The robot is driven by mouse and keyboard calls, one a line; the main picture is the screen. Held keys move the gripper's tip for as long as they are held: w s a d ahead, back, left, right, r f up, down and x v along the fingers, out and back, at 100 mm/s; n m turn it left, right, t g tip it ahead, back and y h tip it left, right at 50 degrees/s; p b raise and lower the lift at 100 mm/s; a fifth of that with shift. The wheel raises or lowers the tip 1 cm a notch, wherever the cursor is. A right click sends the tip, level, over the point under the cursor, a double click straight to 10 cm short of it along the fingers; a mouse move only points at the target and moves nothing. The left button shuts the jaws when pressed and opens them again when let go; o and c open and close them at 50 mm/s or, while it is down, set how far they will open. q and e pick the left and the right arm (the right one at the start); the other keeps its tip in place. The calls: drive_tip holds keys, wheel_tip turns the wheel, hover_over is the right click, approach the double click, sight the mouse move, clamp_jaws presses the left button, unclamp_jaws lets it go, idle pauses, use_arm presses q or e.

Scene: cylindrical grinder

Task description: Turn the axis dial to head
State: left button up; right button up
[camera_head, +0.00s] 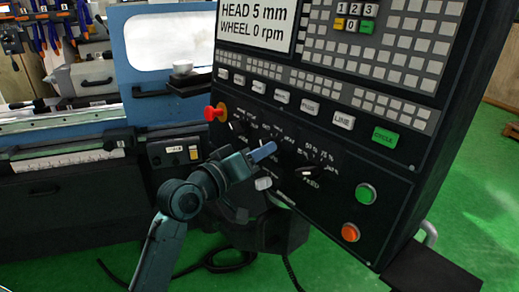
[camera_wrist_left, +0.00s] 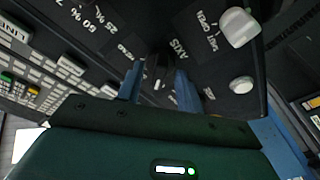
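The dark control panel (camera_head: 330,150) fills the right of the head view. Its screen (camera_head: 257,22) reads "HEAD 5 mm, WHEEL 0 rpm". My left gripper (camera_head: 264,152) is at the lower panel, left of the black feed dial (camera_head: 303,172). In the left wrist view its two blue fingers (camera_wrist_left: 159,85) are apart. The dark axis dial (camera_wrist_left: 160,70) shows between and just beyond the fingertips, by the "AXIS" label. I see no clear contact with it. In the head view the gripper hides the axis dial. My right gripper is not in view.
A red emergency knob (camera_head: 213,113) sits at the panel's left edge. A green button (camera_head: 365,194) and an orange button (camera_head: 350,232) are at lower right. A white knob (camera_wrist_left: 240,27) is near the gripper. The grinder (camera_head: 165,40) stands at left.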

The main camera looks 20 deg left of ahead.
use_arm(q)
drive_tip(key=shift+w+d, duration=0.1)
drive_tip(key=shift+w, duration=0.1)
clamp_jaws()
idle(0.3)
